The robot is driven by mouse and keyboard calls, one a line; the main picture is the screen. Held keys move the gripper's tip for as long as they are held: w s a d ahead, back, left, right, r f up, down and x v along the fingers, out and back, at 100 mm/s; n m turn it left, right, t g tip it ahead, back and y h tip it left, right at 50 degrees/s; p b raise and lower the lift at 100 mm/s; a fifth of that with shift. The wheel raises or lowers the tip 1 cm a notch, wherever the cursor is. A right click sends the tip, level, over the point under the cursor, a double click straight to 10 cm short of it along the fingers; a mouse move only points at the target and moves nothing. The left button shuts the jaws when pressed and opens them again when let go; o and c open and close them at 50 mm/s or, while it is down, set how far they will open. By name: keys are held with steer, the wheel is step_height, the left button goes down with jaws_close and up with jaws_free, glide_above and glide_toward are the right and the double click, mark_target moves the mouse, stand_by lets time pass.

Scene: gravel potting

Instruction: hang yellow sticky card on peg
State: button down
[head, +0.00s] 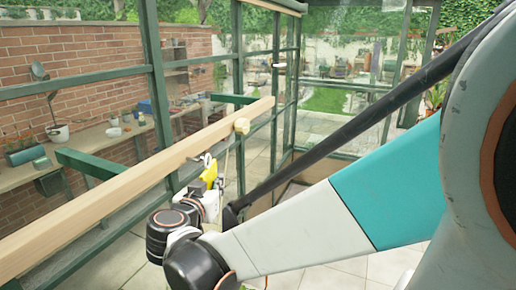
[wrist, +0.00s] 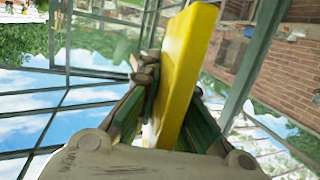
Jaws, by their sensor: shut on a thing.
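The yellow sticky card (head: 209,174) is held up just below the wooden rail in the head view. It also fills the middle of the wrist view (wrist: 189,70), tilted. My gripper (head: 211,190) is shut on the card, with its fingers on both sides of it in the wrist view (wrist: 168,128). A round pale wooden knob (head: 241,126), which looks like the peg, sticks out on the rail, above and right of the card. The card is apart from the knob. A small grey hook or loop shows just above the card; I cannot tell what it belongs to.
The long wooden rail (head: 120,186) runs diagonally just above my gripper. Green greenhouse frame posts (head: 157,90) stand behind it. A bench (head: 95,141) with pots and a green planter (head: 25,156) lies along the brick wall at left. Paved floor is open below.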

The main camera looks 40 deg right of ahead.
steer(key=shift+w+a+f+b, duration=0.2)
steer(key=shift+w+b, duration=0.1)
steer(key=shift+w, duration=0.25)
steer(key=shift+w+a+f+b, duration=0.2)
steer(key=shift+w+b, duration=0.1)
steer(key=shift+w, duration=0.25)
steer(key=shift+w+a+f+b, duration=0.2)
steer(key=shift+w+b, duration=0.1)
steer(key=shift+w, duration=0.25)
steer(key=c, duration=1.7)
jaws_free()
steer(key=shift+a, duration=0.1)
steer(key=v, duration=1.2)
